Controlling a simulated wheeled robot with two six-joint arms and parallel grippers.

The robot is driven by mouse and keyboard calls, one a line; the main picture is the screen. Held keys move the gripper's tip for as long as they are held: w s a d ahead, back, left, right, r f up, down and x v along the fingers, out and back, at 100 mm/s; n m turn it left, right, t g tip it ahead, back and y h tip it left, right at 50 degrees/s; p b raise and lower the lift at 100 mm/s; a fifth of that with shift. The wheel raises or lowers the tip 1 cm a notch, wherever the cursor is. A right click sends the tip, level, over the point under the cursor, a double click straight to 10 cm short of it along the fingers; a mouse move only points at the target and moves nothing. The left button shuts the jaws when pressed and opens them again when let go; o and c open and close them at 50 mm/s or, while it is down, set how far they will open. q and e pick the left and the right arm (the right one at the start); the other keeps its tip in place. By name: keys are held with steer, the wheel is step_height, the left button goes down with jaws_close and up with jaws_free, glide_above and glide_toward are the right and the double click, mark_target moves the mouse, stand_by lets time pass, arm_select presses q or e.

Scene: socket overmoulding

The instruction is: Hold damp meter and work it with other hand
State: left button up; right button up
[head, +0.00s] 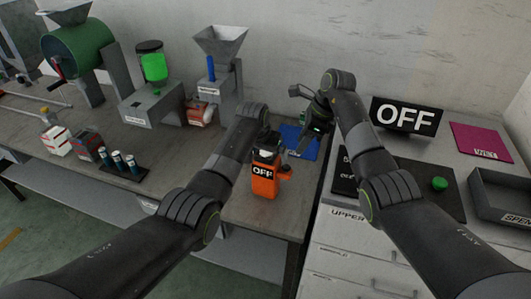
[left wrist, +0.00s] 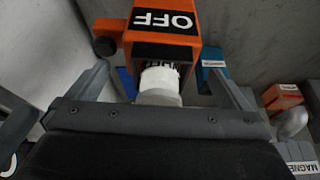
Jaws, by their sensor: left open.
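The damp meter (head: 263,187) is an orange block with a black OFF label and a dark knob on its side. It stands upright near the front right of the wooden bench. In the left wrist view the meter (left wrist: 205,30) shows upside down, with a white round part towards my gripper. My left gripper (head: 267,146) is just behind the meter in the head view. It is open, its fingers (left wrist: 160,90) spread on either side of the white part with gaps. My right gripper (head: 306,140) is over the blue mat, behind and right of the meter; its jaw gap is unclear.
A blue mat (head: 294,151) lies behind the meter. A black OFF sign (head: 404,116), green button (head: 439,184), magenta mat (head: 483,142) and grey tray (head: 497,203) are on the right cabinet. Machines and small boxes (head: 88,146) stand on the left bench.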

arm_select(q)
steer(key=shift+w+f, duration=0.15)
steer(key=shift+f, duration=0.35)
steer(key=c, duration=1.1)
steer(key=shift+c, duration=0.2)
arm_select(e)
jaws_close()
stand_by(2.5)
